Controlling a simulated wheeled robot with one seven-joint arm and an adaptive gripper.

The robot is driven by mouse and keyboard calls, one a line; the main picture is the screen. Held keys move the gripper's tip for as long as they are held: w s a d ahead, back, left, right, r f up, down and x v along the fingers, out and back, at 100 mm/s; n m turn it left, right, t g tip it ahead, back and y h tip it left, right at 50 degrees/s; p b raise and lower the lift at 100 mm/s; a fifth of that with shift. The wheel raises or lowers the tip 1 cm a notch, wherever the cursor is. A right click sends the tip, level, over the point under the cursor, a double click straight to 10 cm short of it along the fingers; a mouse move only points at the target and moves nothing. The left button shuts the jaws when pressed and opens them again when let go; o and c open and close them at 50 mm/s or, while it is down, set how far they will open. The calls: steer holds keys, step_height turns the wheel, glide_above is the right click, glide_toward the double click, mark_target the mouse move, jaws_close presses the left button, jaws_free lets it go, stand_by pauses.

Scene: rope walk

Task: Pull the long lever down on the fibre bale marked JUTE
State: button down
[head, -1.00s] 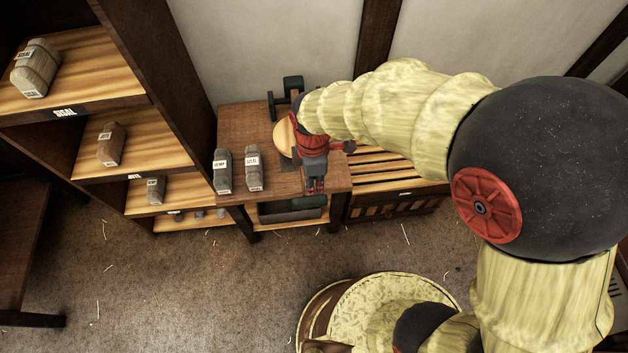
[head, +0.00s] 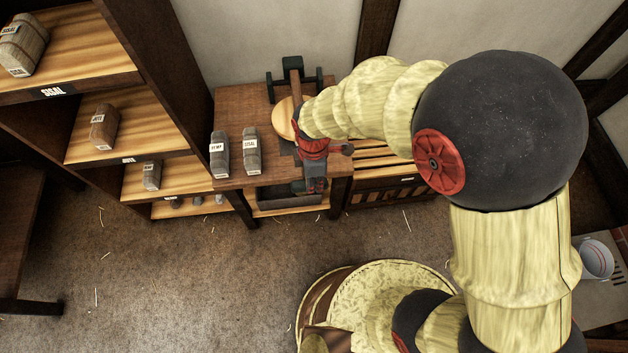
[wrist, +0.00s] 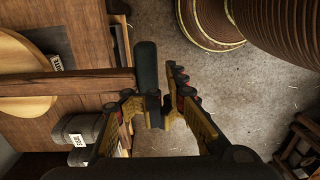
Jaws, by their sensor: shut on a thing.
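A long wooden lever (head: 297,82) runs from a dark bracket (head: 270,88) at the back of the table towards my gripper (head: 317,186). In the wrist view the lever's wooden arm (wrist: 75,82) ends in a dark crosswise handle (wrist: 147,65). My gripper (wrist: 158,108) is shut on this handle, with fingers on both sides of it. A round wooden plate (head: 284,118) lies under the lever. A white tag (wrist: 57,62) shows beside the plate; its lettering is too small to be sure of. My wrist hides the lever's middle in the head view.
Two grey bales, HEMP (head: 219,155) and SISAL (head: 252,152), stand on the table (head: 232,105) left of the lever. Shelves at left hold more bales, including a brown one (head: 104,127). The floor in front is clear.

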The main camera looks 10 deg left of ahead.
steer(key=f, duration=0.2)
steer(key=f+b, duration=0.1)
steer(key=f, duration=0.1)
steer(key=shift+s+d, duration=0.1)
steer(key=shift+s, duration=0.25)
step_height(320, 180, up, 14)
steer(key=p, duration=0.6)
steer(key=shift+w, duration=0.4)
